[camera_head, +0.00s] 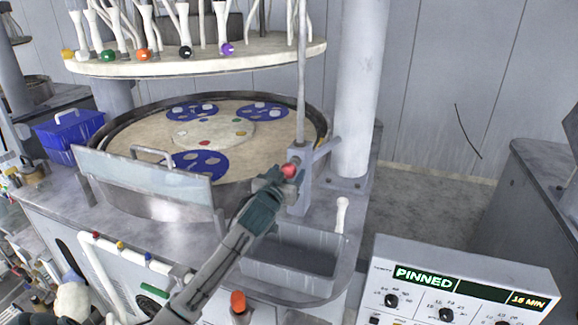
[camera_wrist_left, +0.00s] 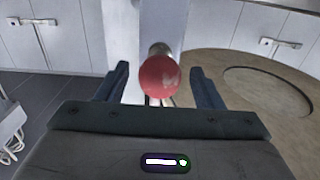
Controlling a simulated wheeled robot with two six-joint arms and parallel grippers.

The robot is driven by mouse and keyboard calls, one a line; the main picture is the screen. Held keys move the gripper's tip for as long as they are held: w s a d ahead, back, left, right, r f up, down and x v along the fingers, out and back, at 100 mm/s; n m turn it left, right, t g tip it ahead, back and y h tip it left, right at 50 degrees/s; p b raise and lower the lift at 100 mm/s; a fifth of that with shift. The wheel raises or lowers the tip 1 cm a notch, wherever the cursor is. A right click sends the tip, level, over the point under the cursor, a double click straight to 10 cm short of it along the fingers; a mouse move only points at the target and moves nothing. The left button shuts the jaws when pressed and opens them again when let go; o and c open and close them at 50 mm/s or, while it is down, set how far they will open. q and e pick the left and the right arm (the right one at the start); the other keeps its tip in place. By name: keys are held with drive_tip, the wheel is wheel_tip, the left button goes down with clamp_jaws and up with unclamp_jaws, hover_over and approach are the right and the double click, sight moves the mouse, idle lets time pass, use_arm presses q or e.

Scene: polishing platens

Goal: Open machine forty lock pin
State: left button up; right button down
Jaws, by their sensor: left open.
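The lock pin's red ball knob (camera_head: 289,170) sits on a grey bracket (camera_head: 304,185) at the right edge of the round platen (camera_head: 205,140). In the left wrist view the red knob (camera_wrist_left: 159,76) is large and near the middle, its shaft running back to a grey post. My left gripper (camera_head: 279,176) is at the knob in the head view. In the wrist view its two dark fingers (camera_wrist_left: 157,88) stand apart, one on each side of the knob, with gaps visible. My right gripper is not in view.
A grey basin (camera_head: 290,262) lies in front of the bracket, with a white-handled tool (camera_head: 341,214) beside it. A control panel (camera_head: 465,285) at lower right reads PINNED. A thin rod (camera_head: 301,80) and thick column (camera_head: 357,90) rise nearby. A clear guard (camera_head: 143,178) stands at the platen's front.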

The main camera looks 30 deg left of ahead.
use_arm(q)
drive_tip(key=shift+w+a+r, duration=0.15)
drive_tip(key=shift+w, duration=0.4)
